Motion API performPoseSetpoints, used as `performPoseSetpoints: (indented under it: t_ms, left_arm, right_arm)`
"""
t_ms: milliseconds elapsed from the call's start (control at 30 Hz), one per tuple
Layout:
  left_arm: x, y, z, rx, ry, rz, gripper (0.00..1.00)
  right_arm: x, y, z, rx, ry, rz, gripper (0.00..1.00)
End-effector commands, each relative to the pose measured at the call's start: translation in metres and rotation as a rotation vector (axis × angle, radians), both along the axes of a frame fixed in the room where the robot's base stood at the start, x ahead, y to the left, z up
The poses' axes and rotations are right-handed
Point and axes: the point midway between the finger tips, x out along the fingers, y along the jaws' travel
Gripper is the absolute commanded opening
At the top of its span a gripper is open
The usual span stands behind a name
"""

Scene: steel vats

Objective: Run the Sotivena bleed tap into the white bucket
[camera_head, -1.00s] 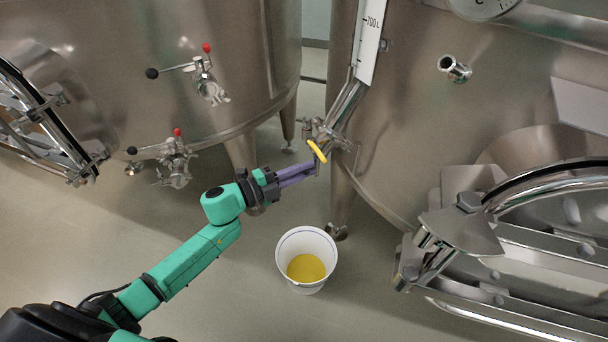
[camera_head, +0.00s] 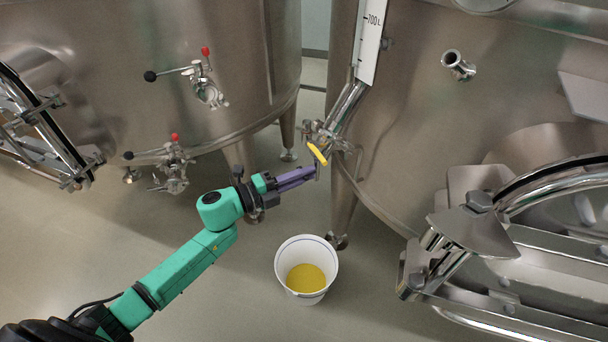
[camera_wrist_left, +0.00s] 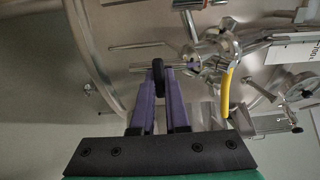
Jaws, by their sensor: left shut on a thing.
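The bleed tap (camera_head: 322,134) is a steel fitting low on the right vat, below the sight-glass tube. My left gripper (camera_head: 311,172) is at the tap. In the left wrist view its purple fingers are shut on a black knob (camera_wrist_left: 158,78) at the tap lever's end. The white bucket (camera_head: 330,256) stands upright on the floor below, with yellow liquid inside. My right gripper is out of view.
The right vat (camera_head: 420,130) has a steel stub (camera_head: 458,66) and a large hatch at lower right. The left vat (camera_head: 100,70) carries valves with red and black knobs (camera_head: 150,76). Vat legs stand near the bucket; floor around it is open.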

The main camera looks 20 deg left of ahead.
Motion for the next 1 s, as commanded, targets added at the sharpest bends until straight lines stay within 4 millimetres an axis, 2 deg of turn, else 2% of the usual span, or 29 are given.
performPoseSetpoints:
  t_ms: [33,67,100,133,433,567,667,1000]
  left_arm:
    - [-0.001,0.000,-0.003,0.004,0.004,-0.002,0.00]
    - [-0.001,0.000,-0.003,0.005,0.004,-0.002,0.24]
    - [-0.001,0.000,-0.003,0.004,0.004,-0.002,0.39]
    - [-0.001,0.000,-0.003,0.004,0.004,-0.002,0.42]
    - [-0.001,0.000,-0.001,0.001,0.002,-0.001,0.42]
    - [-0.007,0.007,-0.002,0.001,0.004,0.000,0.42]
    - [-0.020,0.019,-0.004,0.004,0.005,-0.001,0.42]
    - [-0.082,0.082,-0.004,0.003,0.007,-0.001,0.42]
  right_arm:
    - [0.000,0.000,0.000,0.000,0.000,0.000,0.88]
    - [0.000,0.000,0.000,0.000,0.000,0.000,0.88]
    - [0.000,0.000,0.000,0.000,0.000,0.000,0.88]
    - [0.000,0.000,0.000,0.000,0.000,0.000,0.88]
    - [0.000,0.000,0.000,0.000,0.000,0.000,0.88]
    - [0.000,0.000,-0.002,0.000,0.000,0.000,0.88]
    - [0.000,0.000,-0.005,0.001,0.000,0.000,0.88]
    - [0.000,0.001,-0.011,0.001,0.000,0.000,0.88]
